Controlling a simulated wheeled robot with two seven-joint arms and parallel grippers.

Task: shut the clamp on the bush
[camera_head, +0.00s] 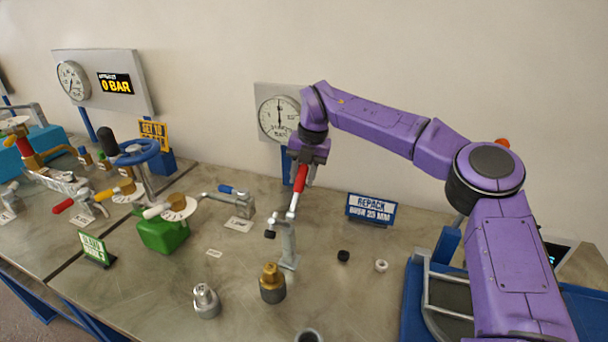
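The clamp is a grey metal toggle clamp (287,243) on an upright post near the middle of the bench. Its red handle (300,179) points up, and a black-tipped arm (269,234) reaches out to the left. A brass bush (271,275) in a dark round base stands just in front of the post. The black tip appears above and behind the bush, apart from it. My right gripper (303,172) points down at the top of the red handle, with its fingers around it. How tightly they close is unclear. My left gripper is out of view.
A blue sign (371,209) reading repack bush 25 mm stands behind right. A black ring (343,256) and a white ring (381,265) lie right of the post. A metal fitting (205,301) stands front left. A gauge panel (279,118) is behind.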

